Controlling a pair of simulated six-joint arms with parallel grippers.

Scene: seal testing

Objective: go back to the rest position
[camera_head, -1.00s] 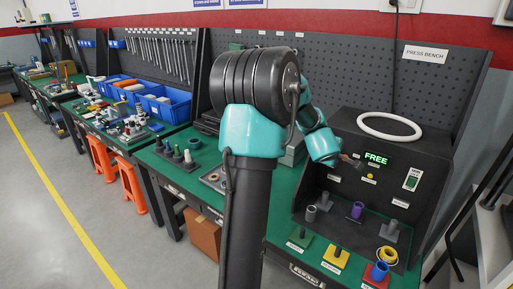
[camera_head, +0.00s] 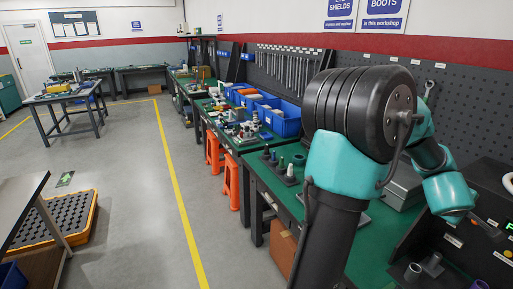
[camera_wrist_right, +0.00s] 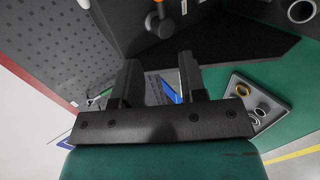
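My right arm fills the middle and right of the head view, its teal and black links raised over the green bench. A dark part of the right gripper (camera_head: 484,223) shows at its end, in front of the black press bench (camera_head: 472,245). In the right wrist view my right gripper (camera_wrist_right: 158,68) has its two dark fingers wide apart. Nothing is held between them; a grey item with a blue patch shows behind the gap. My left gripper is not in either view.
Blue bins (camera_head: 283,122) and a dark stand with several pegs (camera_head: 280,168) are on the benches along the wall. Orange stools (camera_head: 231,182) stand below. A grey tray with rings (camera_wrist_right: 258,104) shows in the right wrist view.

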